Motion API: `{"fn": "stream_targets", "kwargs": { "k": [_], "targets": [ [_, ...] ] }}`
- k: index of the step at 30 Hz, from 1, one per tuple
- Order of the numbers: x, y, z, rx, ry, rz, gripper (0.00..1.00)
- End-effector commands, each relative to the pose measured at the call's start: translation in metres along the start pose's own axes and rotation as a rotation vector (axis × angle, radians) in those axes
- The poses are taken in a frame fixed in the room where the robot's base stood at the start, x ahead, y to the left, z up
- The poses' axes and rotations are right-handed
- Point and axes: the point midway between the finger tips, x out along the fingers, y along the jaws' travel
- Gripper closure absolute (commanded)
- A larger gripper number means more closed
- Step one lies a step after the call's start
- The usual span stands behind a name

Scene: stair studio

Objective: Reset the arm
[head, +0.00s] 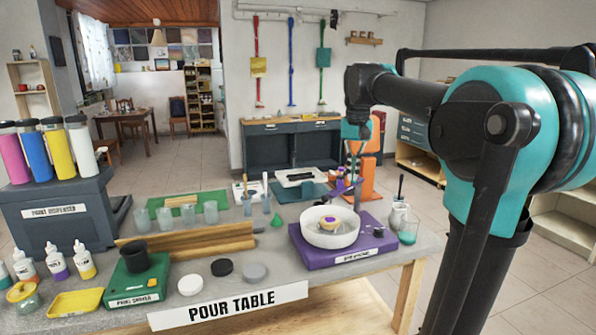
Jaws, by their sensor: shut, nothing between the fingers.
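My arm comes in from the right and reaches over the pour table (425,243). Its wrist is bent so that my gripper (355,180) points down at the back right of the table. My gripper is small in the view, shut and empty. It appears behind and above the purple spin machine (370,243). The white round bowl (313,237) on that machine holds a small tan and purple piece (331,223). I cannot tell the exact gap between my gripper and the machine.
A clear cup (408,231) and a white pot with a brush (398,214) stand right of the machine. Several cups and a green mat (180,203) lie at the back left. Paint bottles and a paint dispenser (60,215) are at left. Floor is free at right.

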Motion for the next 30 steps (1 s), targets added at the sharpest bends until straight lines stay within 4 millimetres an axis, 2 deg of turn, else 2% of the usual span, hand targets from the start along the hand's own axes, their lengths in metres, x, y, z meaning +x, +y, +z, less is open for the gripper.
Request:
{"fn": "stream_targets", "kwargs": {
  "k": [8,11,15,21,25,30],
  "targets": [
    [0.074,0.014,0.025,-0.035,0.065,-0.014,1.0],
    [0.116,0.023,0.046,-0.057,0.103,-0.02,1.0],
    [0.181,0.038,0.087,-0.091,0.165,-0.027,1.0],
    [0.261,0.059,0.156,-0.139,0.25,-0.03,1.0],
    [0.295,0.069,0.193,-0.161,0.289,-0.029,1.0],
    [0.314,0.075,0.217,-0.174,0.314,-0.028,1.0]
  ]
}}
